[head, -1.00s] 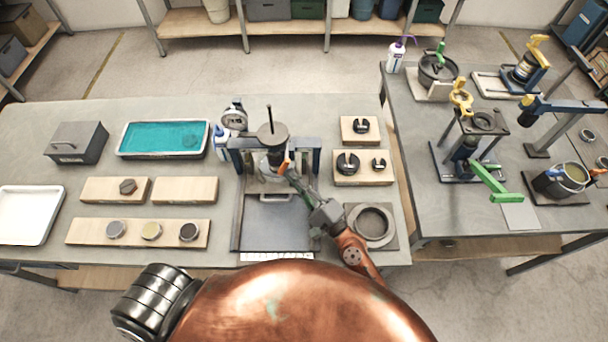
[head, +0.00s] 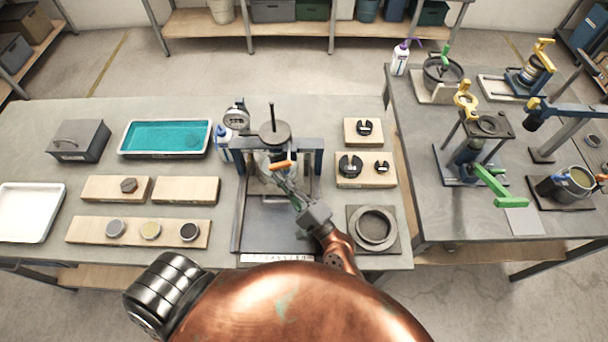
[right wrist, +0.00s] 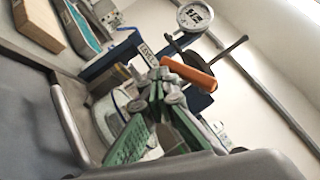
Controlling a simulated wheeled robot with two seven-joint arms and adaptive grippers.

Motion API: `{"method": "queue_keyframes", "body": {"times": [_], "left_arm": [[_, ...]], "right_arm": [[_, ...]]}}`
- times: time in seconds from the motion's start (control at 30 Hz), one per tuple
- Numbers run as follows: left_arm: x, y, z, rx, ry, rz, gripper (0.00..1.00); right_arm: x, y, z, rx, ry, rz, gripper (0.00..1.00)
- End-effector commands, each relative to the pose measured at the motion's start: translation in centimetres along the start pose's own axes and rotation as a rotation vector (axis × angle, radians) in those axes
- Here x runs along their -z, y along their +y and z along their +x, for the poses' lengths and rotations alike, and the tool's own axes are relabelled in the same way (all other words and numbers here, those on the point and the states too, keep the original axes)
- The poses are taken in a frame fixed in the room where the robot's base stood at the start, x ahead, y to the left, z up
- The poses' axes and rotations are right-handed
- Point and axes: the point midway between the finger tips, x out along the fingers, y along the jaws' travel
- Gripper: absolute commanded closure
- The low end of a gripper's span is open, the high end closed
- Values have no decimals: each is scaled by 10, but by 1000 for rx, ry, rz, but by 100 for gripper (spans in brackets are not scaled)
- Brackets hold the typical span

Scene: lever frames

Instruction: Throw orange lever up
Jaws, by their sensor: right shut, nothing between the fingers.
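The orange lever (head: 282,164) is a short orange handle on the front of the dark press-like frame (head: 318,158) on the near table. In the head view it lies roughly level. In the right wrist view the orange lever (right wrist: 188,73) shows as a slanted bar just beyond the fingertips. My right gripper (head: 272,172) is shut with nothing between its fingers. Its tips are right by the lever, a little below it in the head view; I cannot tell whether they touch. The right gripper (right wrist: 165,85) also shows in the wrist view. My left gripper is out of view.
A round gauge (head: 236,117) and a bottle (head: 223,140) stand left of the frame. Wooden blocks with dark knobs (head: 365,170) and a ring on a plate (head: 373,227) are to the right. A teal tray (head: 122,150) is at the left. A second table carries other levers.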

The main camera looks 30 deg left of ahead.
Motion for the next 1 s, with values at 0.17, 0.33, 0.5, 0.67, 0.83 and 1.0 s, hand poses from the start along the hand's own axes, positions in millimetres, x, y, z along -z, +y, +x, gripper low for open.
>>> {"method": "queue_keyframes", "body": {"times": [0.17, 0.33, 0.5, 0.67, 0.83, 1.0], "left_arm": [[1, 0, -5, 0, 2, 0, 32], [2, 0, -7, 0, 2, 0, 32], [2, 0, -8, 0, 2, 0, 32], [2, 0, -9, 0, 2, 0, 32], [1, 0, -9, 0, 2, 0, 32], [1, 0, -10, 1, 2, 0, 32]], "right_arm": [[-6, -2, 6, 1, -2, 1, 100], [-8, -3, 8, 2, -1, 0, 100], [-10, -4, 10, 2, -1, 0, 100], [-10, -4, 10, 2, 0, 0, 100], [-11, -4, 11, 2, 0, 0, 100], [-11, -4, 11, 2, 0, 0, 100]]}}
